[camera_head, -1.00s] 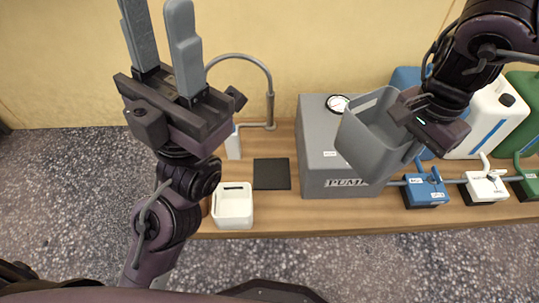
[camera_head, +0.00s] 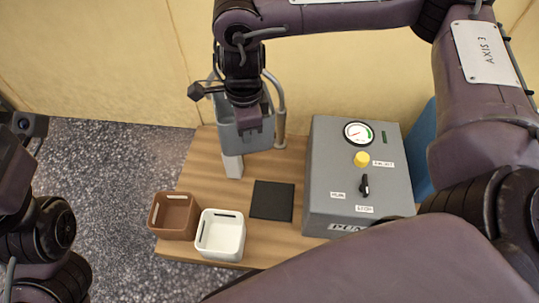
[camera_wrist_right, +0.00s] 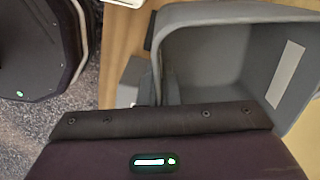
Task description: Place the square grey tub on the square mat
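The square grey tub (camera_head: 229,136) hangs in the air near the back of the bench, up and left of the mat in the head view. My right gripper (camera_head: 247,117) is shut on its wall. In the wrist view the tub (camera_wrist_right: 210,62) opens toward the camera and looks empty inside, with a pale strip on one wall. My gripper hides part of the tub. The square mat (camera_head: 272,201) is black, flat and bare on the wooden bench. Only part of my left arm shows at the left edge; its fingers are outside the picture.
A brown tub (camera_head: 174,216) and a white tub (camera_head: 221,235) stand left of the mat. The grey pump box (camera_head: 318,170) stands close on its right. A curved pipe (camera_head: 280,110) rises behind, beside the held tub. A white block (camera_head: 232,167) stands below the tub.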

